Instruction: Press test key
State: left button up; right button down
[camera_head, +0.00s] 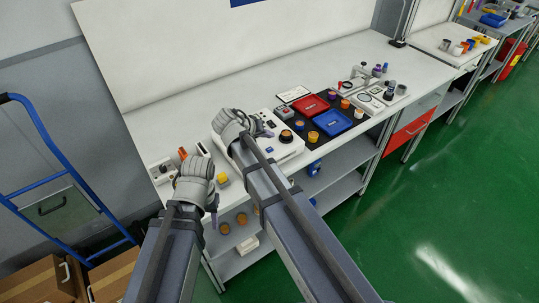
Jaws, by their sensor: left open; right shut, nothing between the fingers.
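A white device (289,152) stands on the white workbench, with a dark round part (286,136) on top and a small blue key-like patch (269,150) near its front edge. I cannot tell for certain which part is the test key. My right gripper (267,129) is shut and empty, over the device's left back part, left of the dark round part; whether it touches is unclear. My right wrist and arm hide the device's left side. My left gripper (213,211) is open and empty, pointing down near the bench's front edge, left of the device.
Right of the device, a black mat (325,140) holds a red tray (309,105), a blue tray (331,122) and several small orange and purple pieces. A yellow button box (222,180) stands beside my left gripper. Shelves with orange parts lie below the bench. A blue cart frame stands far left.

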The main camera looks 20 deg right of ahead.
aim_at(268, 151)
pick_arm(q)
jog(key=shift+f+b, duration=1.45)
jog(key=shift+f, duration=0.55)
pick_arm(e)
jog(key=shift+f, duration=2)
pick_arm(q)
jog(key=shift+f, duration=0.1)
pick_arm(e)
jog(key=shift+f, duration=0.1)
pick_arm(q)
jog(key=shift+f+b, duration=0.3)
jog(key=shift+b, duration=0.15)
pick_arm(e)
jog(key=shift+f, duration=0.3)
pick_arm(q)
jog(key=shift+f+b, duration=0.35)
jog(key=shift+f, duration=0.05)
pick_arm(e)
jog(key=shift+f, duration=0.4)
pick_arm(q)
jog(key=shift+r, duration=0.1)
pick_arm(e)
jog(key=shift+r, duration=0.15)
pick_arm(q)
jog(key=shift+r+p, duration=0.75)
jog(key=shift+p, duration=0.1)
pick_arm(e)
jog(key=shift+r, duration=0.7)
